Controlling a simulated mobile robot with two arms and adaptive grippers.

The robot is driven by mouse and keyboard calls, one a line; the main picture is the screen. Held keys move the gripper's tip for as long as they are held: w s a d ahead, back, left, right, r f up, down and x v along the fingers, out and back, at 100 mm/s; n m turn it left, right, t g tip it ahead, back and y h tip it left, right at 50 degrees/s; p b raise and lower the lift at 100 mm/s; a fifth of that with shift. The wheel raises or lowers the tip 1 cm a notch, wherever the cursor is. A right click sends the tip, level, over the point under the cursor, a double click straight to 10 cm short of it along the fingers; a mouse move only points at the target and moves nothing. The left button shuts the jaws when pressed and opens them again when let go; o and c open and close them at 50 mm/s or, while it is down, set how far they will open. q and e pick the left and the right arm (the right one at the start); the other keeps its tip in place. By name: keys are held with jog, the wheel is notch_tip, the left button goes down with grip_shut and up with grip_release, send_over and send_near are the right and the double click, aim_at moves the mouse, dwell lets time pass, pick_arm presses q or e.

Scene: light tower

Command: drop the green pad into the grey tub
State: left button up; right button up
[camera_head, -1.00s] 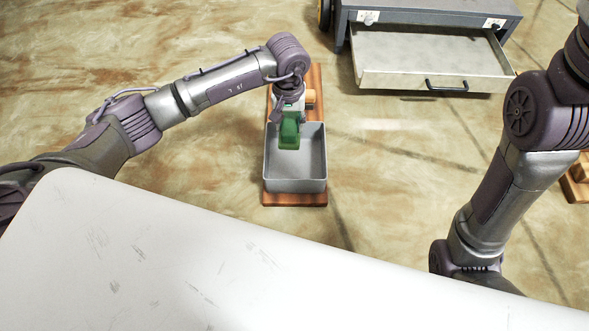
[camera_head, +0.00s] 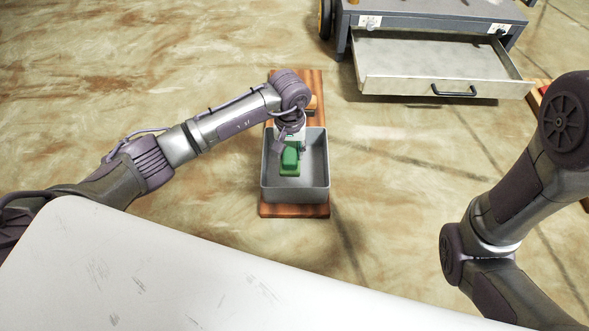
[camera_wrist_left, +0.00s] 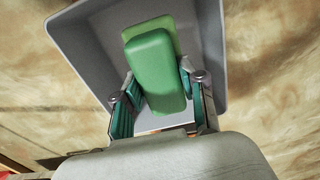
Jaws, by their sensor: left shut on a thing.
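The green pad (camera_head: 290,159) is a lighter green plate with a thick, rounded green block on it. My left gripper (camera_head: 288,150) is shut on it; in the left wrist view the pad (camera_wrist_left: 156,70) sits between the two fingers (camera_wrist_left: 160,92). The grey tub (camera_head: 296,194) is an open rectangular box, and its walls also show in the left wrist view (camera_wrist_left: 88,42). The pad is within the tub's outline in both views. I cannot tell how far it is above the tub floor. My right gripper is not in view.
The tub stands on a wooden board (camera_head: 294,211) on the stained floor. A grey cabinet (camera_head: 440,20) with an open drawer (camera_head: 445,88) stands at the back right. Part of another wooden piece (camera_head: 540,92) shows at the right edge. The floor around the tub is mostly clear.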

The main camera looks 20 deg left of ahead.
pick_arm(q)
jog(key=o, duration=1.1)
jog(key=shift+r, duration=0.1)
notch_tip(320, 180, up, 12)
